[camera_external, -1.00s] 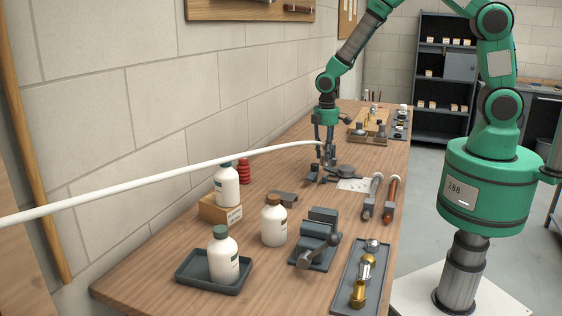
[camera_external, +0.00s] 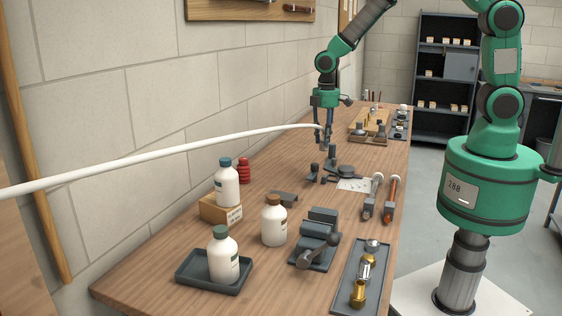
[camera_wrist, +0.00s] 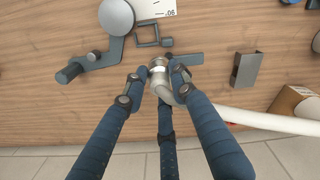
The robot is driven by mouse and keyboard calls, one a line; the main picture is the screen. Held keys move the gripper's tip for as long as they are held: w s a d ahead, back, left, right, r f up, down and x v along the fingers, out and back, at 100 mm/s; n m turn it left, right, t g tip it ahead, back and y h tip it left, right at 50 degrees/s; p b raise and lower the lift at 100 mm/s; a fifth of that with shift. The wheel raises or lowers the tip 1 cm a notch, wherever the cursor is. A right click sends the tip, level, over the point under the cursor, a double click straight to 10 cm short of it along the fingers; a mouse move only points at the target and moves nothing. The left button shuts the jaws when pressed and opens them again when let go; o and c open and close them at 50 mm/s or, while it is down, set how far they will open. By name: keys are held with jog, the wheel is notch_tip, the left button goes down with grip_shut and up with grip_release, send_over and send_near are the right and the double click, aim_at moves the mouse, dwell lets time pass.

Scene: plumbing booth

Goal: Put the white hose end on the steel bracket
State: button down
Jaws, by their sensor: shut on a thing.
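My gripper (camera_external: 322,137) is above the far half of the bench, with its fingers closed around the white hose end. In the wrist view my gripper (camera_wrist: 163,82) pinches the grey metal fitting (camera_wrist: 160,70) at the tip of the white hose (camera_wrist: 265,120). In the external view the hose (camera_external: 150,153) runs in the air from the left edge to my fingers. Below is a small dark grey bracket (camera_external: 314,174), apparently the steel bracket; in the wrist view its square frame and flat bar (camera_wrist: 187,60) show just beyond the fitting. The fingers partly hide it.
A dark tool with a round disc (camera_wrist: 115,15) and upright post (camera_external: 332,155) lies beside the bracket. A grey channel piece (camera_wrist: 247,69) is nearer the camera. White bottles (camera_external: 273,222), a vise (camera_external: 318,240) and a fittings tray (camera_external: 343,293) occupy the front bench. The wall borders the left.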

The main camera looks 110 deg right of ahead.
jog(key=w+a+n+p, duration=0.1)
jog(key=w+a, duration=0.2)
jog(key=a, duration=0.5)
jog(key=w+a+p, duration=0.1)
jog(key=w+a, duration=0.3)
jog(key=a, duration=0.3)
jog(key=f, duration=0.5)
jog(key=shift+a, duration=0.3)
jog(key=shift+w, duration=0.1)
send_over(282, 195)
jog(key=shift+w+a+f, duration=0.1)
jog(key=shift+f, duration=0.6)
jog(key=shift+f, duration=1.7)
jog(key=shift+f, duration=0.2)
